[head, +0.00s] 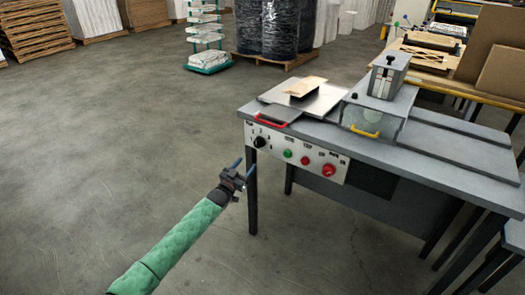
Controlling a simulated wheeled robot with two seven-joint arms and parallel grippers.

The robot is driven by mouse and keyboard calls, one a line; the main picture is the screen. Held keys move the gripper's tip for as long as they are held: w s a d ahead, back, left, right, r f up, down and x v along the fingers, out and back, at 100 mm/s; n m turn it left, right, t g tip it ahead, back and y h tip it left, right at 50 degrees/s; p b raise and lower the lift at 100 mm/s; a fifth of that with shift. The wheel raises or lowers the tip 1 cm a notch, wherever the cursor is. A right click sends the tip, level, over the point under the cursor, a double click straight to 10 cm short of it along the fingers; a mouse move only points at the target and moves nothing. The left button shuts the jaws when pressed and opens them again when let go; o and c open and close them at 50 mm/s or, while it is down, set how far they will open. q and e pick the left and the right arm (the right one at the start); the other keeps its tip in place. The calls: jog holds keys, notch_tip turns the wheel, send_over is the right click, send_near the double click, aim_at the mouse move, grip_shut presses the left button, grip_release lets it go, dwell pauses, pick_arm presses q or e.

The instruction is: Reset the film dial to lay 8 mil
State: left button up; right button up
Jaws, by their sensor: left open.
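The film dial appears to be the black round knob (260,142) at the left end of the white control panel (272,150) on the front of the grey machine table. Small marks surround the knob, but they are too small to read, so its setting cannot be told. My left gripper (239,178) is open and empty, on a green-sleeved arm. In the picture it is below and left of the knob, apart from it, in front of the table's left corner. My right gripper is not in view.
A green button (287,153) and red buttons (328,170) sit right of the knob. A red handle (271,124) is above the panel. A yellow-handled machine housing (376,112) stands on the table. A table leg (251,190) is near my gripper. Floor at left is clear.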

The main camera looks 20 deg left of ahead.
aim_at(256, 146)
pick_arm(q)
jog(key=shift+t+h, duration=0.7)
jog(key=shift+h, duration=0.1)
jog(key=shift+w+d+r+p, duration=0.15)
jog(key=shift+w+d+r, duration=0.4)
jog(key=shift+w+r, duration=0.45)
jog(key=shift+w+d+r+p, duration=0.15)
jog(key=shift+w+d+r, duration=0.35)
jog(key=shift+w+r, duration=0.5)
jog(key=shift+w+d+r+p, duration=0.15)
jog(key=shift+w+d+r, duration=0.5)
jog(key=shift+r, duration=0.55)
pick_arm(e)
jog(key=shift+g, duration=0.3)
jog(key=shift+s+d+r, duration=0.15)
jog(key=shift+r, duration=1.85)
pick_arm(q)
jog(key=shift+a, duration=0.15)
